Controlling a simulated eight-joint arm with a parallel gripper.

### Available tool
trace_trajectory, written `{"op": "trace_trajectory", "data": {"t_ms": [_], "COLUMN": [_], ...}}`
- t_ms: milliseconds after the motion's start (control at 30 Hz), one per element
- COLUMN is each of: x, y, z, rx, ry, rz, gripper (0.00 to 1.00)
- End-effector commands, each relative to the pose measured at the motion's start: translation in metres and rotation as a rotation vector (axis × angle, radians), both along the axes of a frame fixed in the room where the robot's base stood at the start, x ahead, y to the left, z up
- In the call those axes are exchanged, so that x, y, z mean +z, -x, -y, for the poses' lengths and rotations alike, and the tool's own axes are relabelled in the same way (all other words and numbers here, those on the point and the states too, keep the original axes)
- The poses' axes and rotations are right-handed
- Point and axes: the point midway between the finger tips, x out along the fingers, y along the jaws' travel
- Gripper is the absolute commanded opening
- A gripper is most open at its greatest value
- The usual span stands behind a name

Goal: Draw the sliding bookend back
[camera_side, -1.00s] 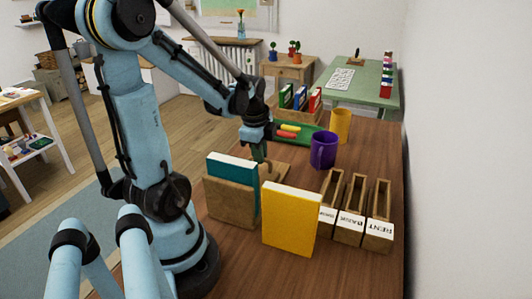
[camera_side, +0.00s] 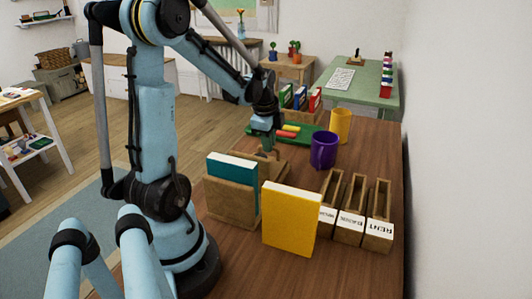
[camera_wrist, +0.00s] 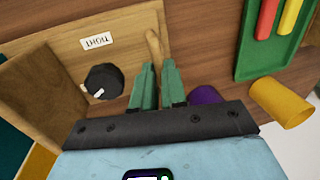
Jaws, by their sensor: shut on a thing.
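The wooden bookend stand (camera_side: 229,202) is on the table near my arm, with an upright teal book (camera_side: 232,169) in it. Its far part, partly hidden by my gripper, shows in the wrist view as a wooden plate (camera_wrist: 125,30) with a "TIGHT" label and a black knob (camera_wrist: 102,80) with a white pointer mark. A wooden upright panel (camera_wrist: 45,85) stands left of the knob. My gripper (camera_side: 264,150) is low over the far part. In the wrist view its green fingers (camera_wrist: 158,68) are shut on a wooden peg-like handle (camera_wrist: 154,45) at the plate's edge.
A yellow book (camera_side: 290,222) stands upright in front. Labelled wooden trays (camera_side: 352,228) are at right. A purple mug (camera_side: 324,151), a yellow cup (camera_side: 340,125) and a green tray (camera_side: 308,141) with coloured sticks lie beyond. Coloured binders stand in a wooden holder (camera_side: 300,115) behind.

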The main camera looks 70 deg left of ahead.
Motion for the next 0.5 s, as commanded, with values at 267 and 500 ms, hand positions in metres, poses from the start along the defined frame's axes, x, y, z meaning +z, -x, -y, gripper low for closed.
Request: {"op": "trace_trajectory", "data": {"t_ms": [267, 500], "x": [0.0002, 0.0001], "y": [0.0002, 0.0003], "z": [0.0, 0.0002], "rx": [0.001, 0.0], "ry": [0.0, 0.0], "rz": [0.0, 0.0], "gripper": [0.38, 0.38]}}
